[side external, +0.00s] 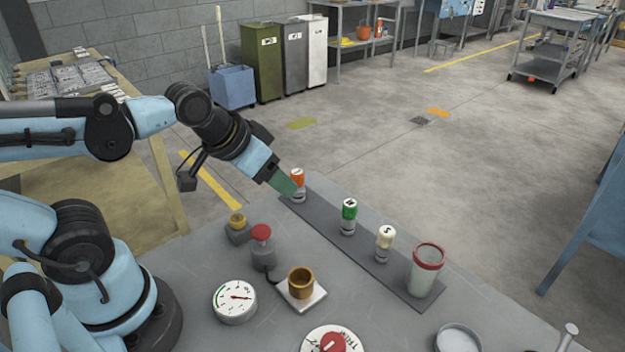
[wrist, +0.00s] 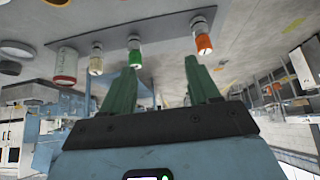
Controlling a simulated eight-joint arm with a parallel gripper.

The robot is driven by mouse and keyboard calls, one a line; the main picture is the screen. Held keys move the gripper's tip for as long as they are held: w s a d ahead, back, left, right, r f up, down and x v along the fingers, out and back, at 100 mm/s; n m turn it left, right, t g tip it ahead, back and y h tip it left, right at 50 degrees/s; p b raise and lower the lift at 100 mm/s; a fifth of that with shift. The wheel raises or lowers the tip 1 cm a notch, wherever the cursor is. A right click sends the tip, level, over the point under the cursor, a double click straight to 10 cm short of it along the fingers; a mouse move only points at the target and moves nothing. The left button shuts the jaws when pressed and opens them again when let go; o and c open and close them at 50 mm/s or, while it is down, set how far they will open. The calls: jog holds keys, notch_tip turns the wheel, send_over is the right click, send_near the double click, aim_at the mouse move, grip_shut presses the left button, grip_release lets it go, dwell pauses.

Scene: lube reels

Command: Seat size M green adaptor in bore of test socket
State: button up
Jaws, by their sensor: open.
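The green adaptor (side external: 349,213) stands upright on a grey base on the dark strip, between an orange and a cream one. Its top mark is too small to read surely. In the upside-down wrist view the green adaptor (wrist: 135,55) shows beyond the fingers, near the left one. A brass-coloured cup with an open bore (side external: 301,284), on a pale square plate, looks like the test socket; it is empty as far as I see. My gripper (side external: 288,184) is open and empty, beside the orange adaptor in the side view. Its green fingers (wrist: 153,72) are spread apart in the wrist view.
The orange adaptor (side external: 297,180), cream adaptor (side external: 385,240) and a clear red-rimmed cup (side external: 427,272) share the strip (side external: 325,218). A red button (side external: 262,248), dial gauge (side external: 234,301), red knob (side external: 332,343) and small yellow-topped block (side external: 237,228) stand nearby on the table.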

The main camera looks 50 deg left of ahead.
jog(key=w+d+r+m+g, duration=0.2)
jog(key=w+d+r+g, duration=0.15)
jog(key=w, duration=0.35)
jog(key=m+g, duration=0.2)
jog(key=g, duration=0.2)
send_near(351, 203)
jog(key=shift+t, duration=0.25)
jog(key=f, duration=0.5)
jog(key=shift+s+d+f, duration=0.15)
jog(key=shift+s, duration=0.05)
jog(key=shift+a+f, duration=0.2)
jog(key=shift+f, duration=2.5)
jog(key=shift+c, duration=0.2)
grip_shut()
